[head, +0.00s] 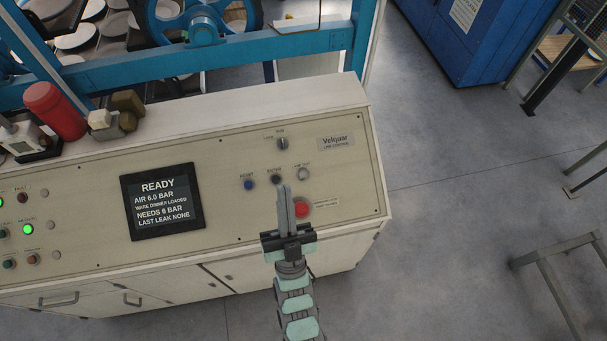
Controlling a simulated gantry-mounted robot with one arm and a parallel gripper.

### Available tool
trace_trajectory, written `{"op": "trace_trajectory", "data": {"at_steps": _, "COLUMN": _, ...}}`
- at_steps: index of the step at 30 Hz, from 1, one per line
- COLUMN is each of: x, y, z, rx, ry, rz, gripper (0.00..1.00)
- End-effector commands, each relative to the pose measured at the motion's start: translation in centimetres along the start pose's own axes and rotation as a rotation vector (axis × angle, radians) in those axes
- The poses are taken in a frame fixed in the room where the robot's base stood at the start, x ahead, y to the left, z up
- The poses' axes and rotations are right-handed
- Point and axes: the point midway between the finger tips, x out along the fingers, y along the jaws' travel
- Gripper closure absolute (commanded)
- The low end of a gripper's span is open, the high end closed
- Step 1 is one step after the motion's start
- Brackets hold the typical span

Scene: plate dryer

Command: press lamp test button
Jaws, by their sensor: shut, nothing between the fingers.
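The sloped cream control panel (100,235) holds a small group of controls right of the screen. A blue button (249,185), a dark button (275,180) and a pale button (303,174) sit in a row there. Their labels are too small to read surely, so I cannot tell which is the lamp test button. My gripper (283,188) is shut and empty. Its fingers point up the picture, their tips just below the dark button and overlapping its lower edge in view. I cannot tell whether they touch the panel.
A red button (302,208) is close right of my fingers. A selector switch (282,143) sits above the row. The screen (162,201) reads READY. Lit green lamps (28,230) and several small buttons are at left.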

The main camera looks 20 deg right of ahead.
Motion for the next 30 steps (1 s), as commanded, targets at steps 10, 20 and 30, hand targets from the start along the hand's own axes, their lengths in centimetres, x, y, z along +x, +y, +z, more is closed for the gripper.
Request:
{"op": "trace_trajectory", "data": {"at_steps": 10, "x": -2.3, "y": 13.8, "z": 18.2, "rx": 0.187, "ry": -0.661, "rz": 0.322, "gripper": 1.00}}
{"op": "trace_trajectory", "data": {"at_steps": 20, "x": -8.1, "y": 13.7, "z": 25.2, "rx": 0.470, "ry": -1.098, "rz": 0.385, "gripper": 1.00}}
{"op": "trace_trajectory", "data": {"at_steps": 30, "x": -9.0, "y": 12.9, "z": 25.7, "rx": 0.517, "ry": -1.164, "rz": 0.378, "gripper": 1.00}}
